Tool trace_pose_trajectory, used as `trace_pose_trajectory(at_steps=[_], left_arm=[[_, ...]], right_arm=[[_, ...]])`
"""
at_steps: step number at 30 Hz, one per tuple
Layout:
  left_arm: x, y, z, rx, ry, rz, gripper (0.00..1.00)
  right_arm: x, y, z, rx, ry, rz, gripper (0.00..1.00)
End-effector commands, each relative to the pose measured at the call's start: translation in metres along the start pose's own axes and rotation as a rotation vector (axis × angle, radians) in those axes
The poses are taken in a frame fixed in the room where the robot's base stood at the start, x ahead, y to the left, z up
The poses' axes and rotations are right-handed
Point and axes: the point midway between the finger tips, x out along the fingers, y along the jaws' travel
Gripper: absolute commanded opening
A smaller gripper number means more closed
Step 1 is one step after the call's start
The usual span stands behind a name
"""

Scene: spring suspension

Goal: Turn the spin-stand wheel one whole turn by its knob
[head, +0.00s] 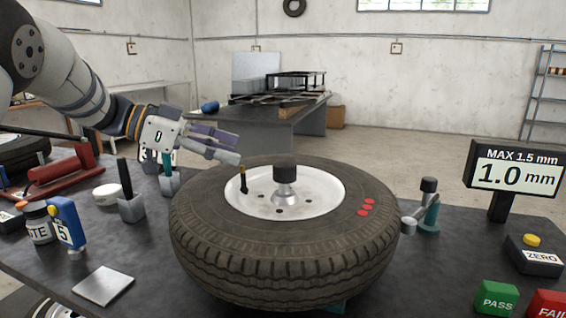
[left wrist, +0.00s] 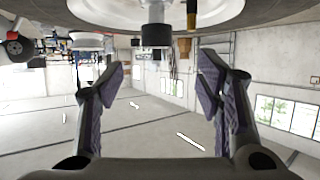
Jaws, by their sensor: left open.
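The wheel (head: 285,245) is a black tyre lying flat on the stand, with a white rim disc (head: 318,190). A black cylinder (head: 285,171) on a silver cone stands at its hub. A thin dark peg with a yellowish top (head: 243,179) stands upright on the disc's left part; I cannot tell for certain which is the knob. My left gripper (head: 238,148) is open and empty, above the tyre's far-left edge, apart from peg and cylinder. In the left wrist view its spread fingers (left wrist: 161,75) have only air between them; the black cylinder (left wrist: 155,35) and peg (left wrist: 192,12) appear beyond. My right gripper is out of view.
A small teal stand (head: 428,208) is close to the tyre's right. A display (head: 514,172) reads 1.0 mm.

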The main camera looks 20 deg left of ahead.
Motion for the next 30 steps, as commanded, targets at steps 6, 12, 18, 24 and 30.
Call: trace_pose_trajectory(at_steps=[6, 12, 18, 24, 30], left_arm=[[0.040, 0.003, 0.003, -0.004, -0.004, 0.015, 0.59], [0.090, 0.003, 0.004, -0.003, -0.004, 0.013, 0.59], [0.117, 0.003, 0.002, 0.000, -0.003, 0.010, 0.59], [0.121, 0.003, 0.001, 0.000, -0.001, 0.007, 0.59], [0.120, 0.003, 0.001, 0.001, -0.001, 0.007, 0.37]], right_arm=[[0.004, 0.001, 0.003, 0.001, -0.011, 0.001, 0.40], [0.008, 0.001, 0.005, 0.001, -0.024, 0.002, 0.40], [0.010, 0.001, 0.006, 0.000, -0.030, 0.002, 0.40], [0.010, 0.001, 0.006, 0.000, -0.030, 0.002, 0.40], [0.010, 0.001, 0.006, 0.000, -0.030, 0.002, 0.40]])
